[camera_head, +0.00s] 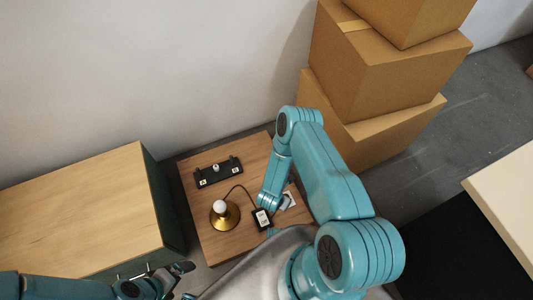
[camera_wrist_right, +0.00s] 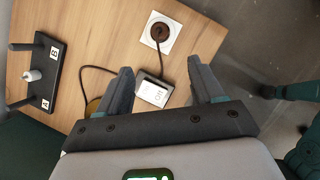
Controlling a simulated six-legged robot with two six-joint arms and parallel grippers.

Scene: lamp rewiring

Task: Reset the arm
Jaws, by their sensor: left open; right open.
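My left gripper (camera_head: 178,274) is open and empty at the bottom left of the head view, beside the cabinet. My right arm reaches over the small wooden table (camera_head: 201,233); its gripper (camera_wrist_right: 161,82) shows open in the right wrist view. A small black switch box (camera_head: 262,219) with a white label lies below and between its fingers, and also shows in the right wrist view (camera_wrist_right: 153,93). I cannot tell whether they touch. A cord joins the box to the lamp (camera_head: 226,216), which has a brass base and white bulb. A white socket plate (camera_wrist_right: 159,36) with a dark round centre lies beyond the fingertips.
A black holder (camera_head: 207,177) marked A and B, with a white bulb in its middle, sits at the table's back. A wooden-topped cabinet (camera_head: 75,220) stands left. Stacked cardboard boxes (camera_head: 385,75) stand back right. A pale surface (camera_head: 510,205) is at far right.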

